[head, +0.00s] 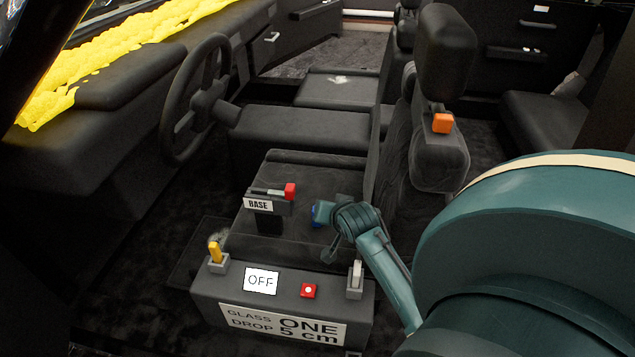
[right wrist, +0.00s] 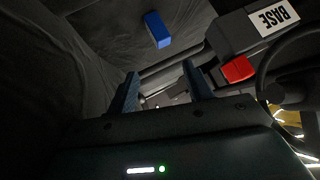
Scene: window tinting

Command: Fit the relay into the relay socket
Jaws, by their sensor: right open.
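A small blue block (right wrist: 157,30), which I take for the relay though nothing labels it, lies on the dark seat cushion in the right wrist view. In the head view it shows partly (head: 320,212) beside my right gripper (head: 335,218). My right gripper is open and empty, its two dark fingers (right wrist: 163,90) apart in the wrist view, with the block beyond them. I cannot make out a relay socket for sure; a grey stand marked BASE (head: 265,203) with a red block (head: 290,191) at its end stands left of my gripper. My left gripper is not in view.
A grey box (head: 212,303) in front carries a yellow lever (head: 215,252), an OFF sign (head: 261,281), a red button (head: 309,290) and a grey lever (head: 356,275). A steering wheel (head: 178,120) is at left. An orange block (head: 443,123) is on the seat back (head: 440,165).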

